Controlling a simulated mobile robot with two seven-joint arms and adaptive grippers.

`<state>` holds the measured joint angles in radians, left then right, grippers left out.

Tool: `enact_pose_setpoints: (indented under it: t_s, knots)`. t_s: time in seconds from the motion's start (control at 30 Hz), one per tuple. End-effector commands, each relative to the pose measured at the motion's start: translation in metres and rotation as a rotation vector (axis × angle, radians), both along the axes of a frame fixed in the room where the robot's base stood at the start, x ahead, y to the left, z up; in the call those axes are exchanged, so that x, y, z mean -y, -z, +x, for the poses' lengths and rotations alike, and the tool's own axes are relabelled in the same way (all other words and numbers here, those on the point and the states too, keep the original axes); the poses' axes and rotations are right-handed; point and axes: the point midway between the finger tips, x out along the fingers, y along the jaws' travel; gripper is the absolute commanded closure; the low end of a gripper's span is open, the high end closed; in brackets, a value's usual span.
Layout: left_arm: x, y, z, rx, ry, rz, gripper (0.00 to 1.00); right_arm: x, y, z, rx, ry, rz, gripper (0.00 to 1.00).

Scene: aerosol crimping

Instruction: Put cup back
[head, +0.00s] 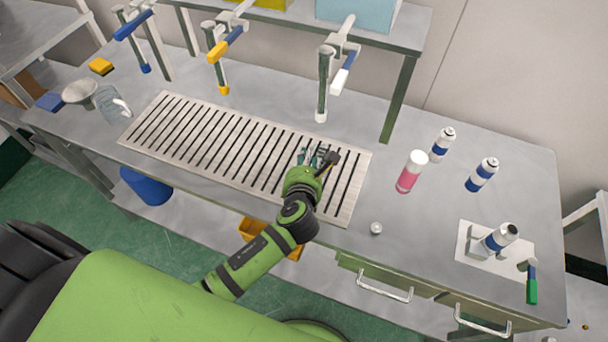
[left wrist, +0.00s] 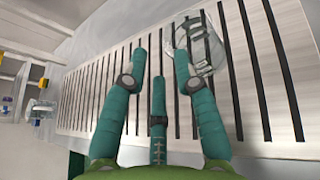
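A clear cup (left wrist: 207,52) shows on the slotted tray in the left wrist view, just past and partly behind the right-hand finger of my left gripper (left wrist: 160,62). In the head view my left gripper (head: 316,159) is low over the right part of the slotted metal tray (head: 140,138). There the cup is too small and covered to make out clearly. Another clear jug with a handle (head: 113,106) stands off the tray's left end. My right gripper is not in view.
Three dispensing taps, blue (head: 133,25), yellow (head: 224,48) and white (head: 343,75), hang above the bench behind the tray. A pink-and-white bottle (head: 411,172) and several blue-banded cans (head: 482,174) stand to the right. A funnel (head: 80,92) is at far left.

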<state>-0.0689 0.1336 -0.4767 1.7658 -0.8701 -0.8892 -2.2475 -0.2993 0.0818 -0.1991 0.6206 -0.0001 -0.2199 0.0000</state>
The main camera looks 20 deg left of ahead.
Motion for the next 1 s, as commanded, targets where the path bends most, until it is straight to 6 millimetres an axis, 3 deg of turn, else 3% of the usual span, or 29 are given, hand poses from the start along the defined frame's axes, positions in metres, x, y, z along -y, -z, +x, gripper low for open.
enact_pose_setpoints:
  t_s: [0.2,0.4,1.0]
  knots:
    - [0.012,-0.017,-0.041,-0.002,0.002,-0.003,0.71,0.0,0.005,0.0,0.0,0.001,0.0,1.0]
    - [0.018,-0.028,-0.062,0.0,0.002,-0.001,0.71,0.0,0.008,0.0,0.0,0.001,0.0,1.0]
    - [0.019,-0.031,-0.067,0.0,0.0,0.0,0.71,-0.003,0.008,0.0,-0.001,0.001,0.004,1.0]
